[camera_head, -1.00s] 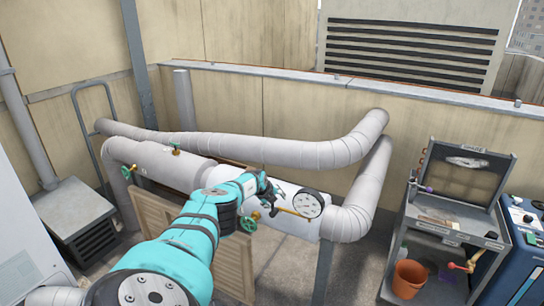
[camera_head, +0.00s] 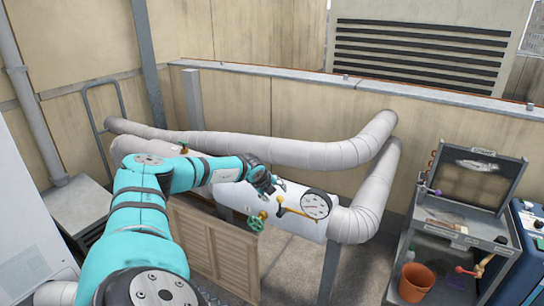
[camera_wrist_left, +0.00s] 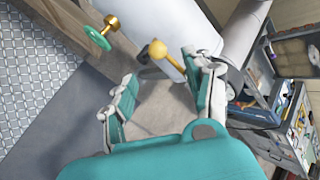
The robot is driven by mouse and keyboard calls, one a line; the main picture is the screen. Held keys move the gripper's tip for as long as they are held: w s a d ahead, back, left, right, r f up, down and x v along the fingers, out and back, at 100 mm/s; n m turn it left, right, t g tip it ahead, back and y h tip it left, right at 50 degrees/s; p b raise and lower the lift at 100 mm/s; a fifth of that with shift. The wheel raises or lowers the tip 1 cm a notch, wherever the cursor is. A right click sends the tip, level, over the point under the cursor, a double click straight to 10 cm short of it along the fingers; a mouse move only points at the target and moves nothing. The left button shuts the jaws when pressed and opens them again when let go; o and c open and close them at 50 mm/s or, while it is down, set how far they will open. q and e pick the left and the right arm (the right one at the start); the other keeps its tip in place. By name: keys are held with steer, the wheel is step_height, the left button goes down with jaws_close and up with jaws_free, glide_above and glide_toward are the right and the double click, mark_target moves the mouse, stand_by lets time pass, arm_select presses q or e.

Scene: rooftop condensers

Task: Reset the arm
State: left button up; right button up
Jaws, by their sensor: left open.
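My left arm (camera_head: 140,215) reaches in from the left with its elbow bent. My left gripper (camera_head: 272,186) is open and empty in front of the white pipe section (camera_head: 234,195). A yellow lever (camera_head: 281,201) is just below and right of the fingertips, apart from them as far as I can tell. In the left wrist view, the open fingers (camera_wrist_left: 162,96) have only floor between them, and the lever's yellow knob (camera_wrist_left: 157,49) shows beyond them. A green valve wheel (camera_head: 256,222) is below the gripper, and also shows in the wrist view (camera_wrist_left: 97,38). My right gripper is out of view.
A round gauge (camera_head: 316,206) sits right of the lever. Thick grey pipes (camera_head: 310,153) run behind. A wooden louvred panel (camera_head: 212,250) stands below. A grey cart (camera_head: 455,225) with an orange bucket (camera_head: 415,282) is at right. Floor between panel and cart is open.

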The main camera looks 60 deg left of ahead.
arm_select(q)
steer(key=shift+v, duration=0.75)
steer(key=shift+d, duration=0.1)
